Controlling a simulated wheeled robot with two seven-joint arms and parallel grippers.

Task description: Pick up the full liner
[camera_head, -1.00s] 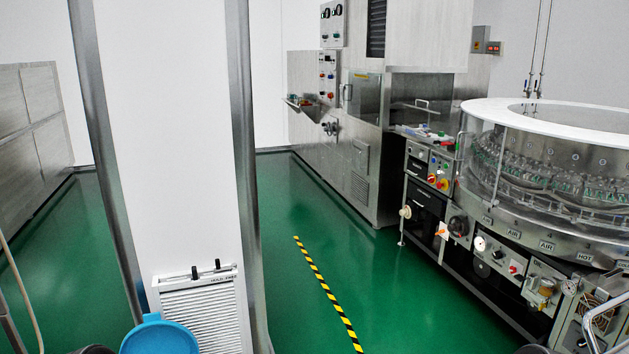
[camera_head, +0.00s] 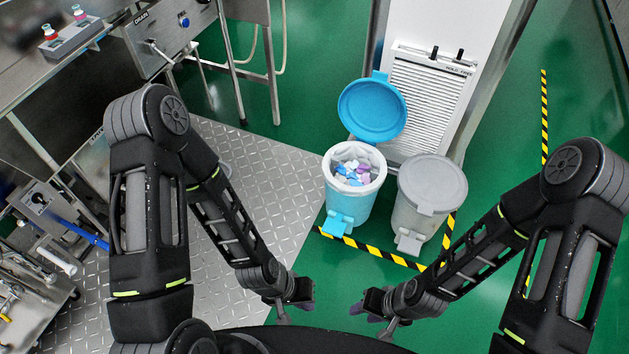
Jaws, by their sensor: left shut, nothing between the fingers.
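The full liner (camera_head: 371,158) is a white bag lining an open blue pedal bin (camera_head: 347,200). Blue, white and purple scraps fill it. The bin's blue lid (camera_head: 372,111) stands raised behind the opening. My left gripper (camera_head: 303,301) is shut and empty, low in front of the bin and to its left. My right gripper (camera_head: 365,305) is also low in front of the bins; its finger gap cannot be made out. Both grippers are apart from the liner.
A grey bin (camera_head: 429,200) with a closed lid stands right beside the blue one. Yellow-black tape (camera_head: 375,250) runs on the floor before them. A white louvred panel (camera_head: 428,90) is behind. A metal bench (camera_head: 70,65) stands at the left. Green floor is clear at the right.

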